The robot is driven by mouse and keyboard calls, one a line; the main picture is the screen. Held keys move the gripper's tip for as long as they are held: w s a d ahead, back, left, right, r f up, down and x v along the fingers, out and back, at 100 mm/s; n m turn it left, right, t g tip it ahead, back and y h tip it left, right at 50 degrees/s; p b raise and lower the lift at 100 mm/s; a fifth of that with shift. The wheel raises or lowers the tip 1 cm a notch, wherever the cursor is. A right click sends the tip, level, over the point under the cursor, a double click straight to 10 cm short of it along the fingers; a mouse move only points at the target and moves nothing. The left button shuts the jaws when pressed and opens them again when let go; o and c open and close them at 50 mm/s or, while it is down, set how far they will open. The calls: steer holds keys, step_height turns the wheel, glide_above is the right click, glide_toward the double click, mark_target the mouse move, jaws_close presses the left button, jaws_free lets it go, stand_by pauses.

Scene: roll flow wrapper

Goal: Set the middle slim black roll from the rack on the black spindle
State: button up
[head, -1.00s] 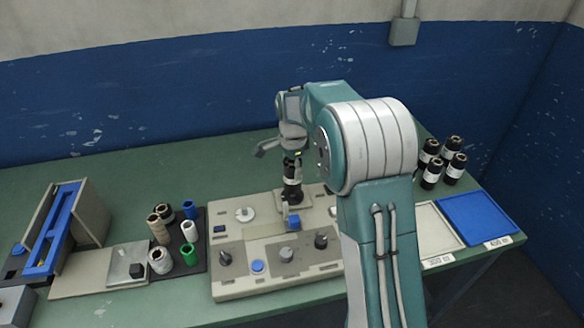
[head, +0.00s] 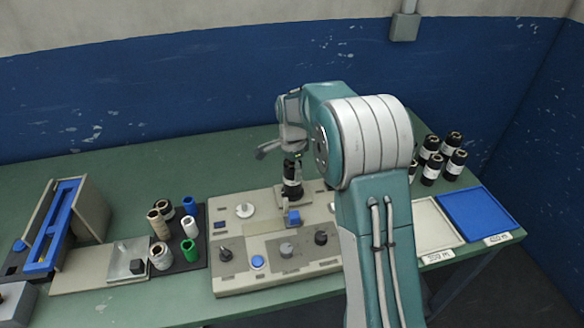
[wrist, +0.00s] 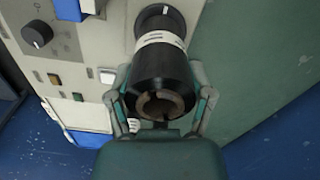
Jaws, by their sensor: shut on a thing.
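My gripper (wrist: 163,103) is shut on a slim black roll (wrist: 160,72) with a white label band and a brownish hollow core. Its fingers lie on both sides of the roll near its close end. In the head view the roll (head: 292,188) stands about upright over the rear middle of the beige machine (head: 225,277), below my gripper. I cannot make out the black spindle apart from the roll, nor tell whether the roll is on it. Several black rolls with white labels (head: 455,165) stand at the back right, partly behind my arm; their rack is not clear.
A blue block (head: 293,217) and several knobs (head: 321,238) are in front of the held roll. A pale hub (head: 245,211) is to its left. Mixed spools stand on a dark mat (head: 188,264). A pale tray (head: 437,230) and blue tray (head: 478,213) lie right.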

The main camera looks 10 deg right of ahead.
steer(key=shift+f, duration=0.15)
stand_by(0.4)
steer(key=o, duration=1.3)
steer(key=shift+c, duration=0.2)
steer(key=shift+r, duration=4.05)
